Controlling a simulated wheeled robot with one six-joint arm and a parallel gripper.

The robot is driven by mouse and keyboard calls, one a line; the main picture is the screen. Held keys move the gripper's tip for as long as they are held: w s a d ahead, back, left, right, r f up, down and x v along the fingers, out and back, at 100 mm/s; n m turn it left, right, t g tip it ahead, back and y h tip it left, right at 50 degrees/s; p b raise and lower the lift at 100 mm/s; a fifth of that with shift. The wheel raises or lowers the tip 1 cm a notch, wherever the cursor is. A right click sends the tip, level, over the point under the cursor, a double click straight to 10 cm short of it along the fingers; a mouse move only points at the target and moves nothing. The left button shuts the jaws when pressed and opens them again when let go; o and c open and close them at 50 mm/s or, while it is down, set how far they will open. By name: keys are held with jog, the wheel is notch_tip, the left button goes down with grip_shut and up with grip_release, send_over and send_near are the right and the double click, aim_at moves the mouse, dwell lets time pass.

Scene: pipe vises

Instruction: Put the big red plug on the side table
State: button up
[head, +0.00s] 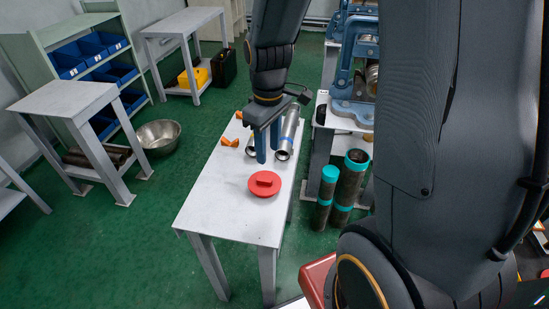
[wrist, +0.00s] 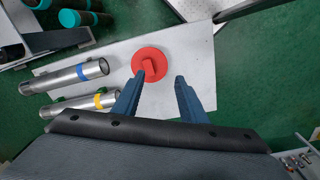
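The big red plug (head: 264,184) is a round disc with a raised grip bar. It lies flat on a narrow white table (head: 215,200), near its front half. In the wrist view the red plug (wrist: 149,65) shows just beyond my fingertips, in front of the left finger and the gap. My gripper (head: 268,154) points down above the table, behind the plug in the head view. Its two blue fingers stand apart with nothing between them, as the wrist view (wrist: 159,80) also shows. Which table is the side table cannot be told for sure.
Two steel pipes (wrist: 65,76) and small orange pieces (head: 230,142) lie on the same table. A smaller white table (head: 66,98) stands left, a metal bowl (head: 158,137) beside it. Another table (head: 185,21) stands behind. Teal-capped pipes (head: 348,185) stand right of the white table.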

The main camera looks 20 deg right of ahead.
jog(key=s+r+m, duration=0.2)
jog(key=s+m, duration=0.4)
jog(key=s, duration=0.2)
jog(key=shift+s+a+m+t, duration=0.15)
jog(key=shift+a+m+t, duration=0.2)
jog(key=shift+m+t, duration=0.05)
jog(key=shift+c, duration=0.3)
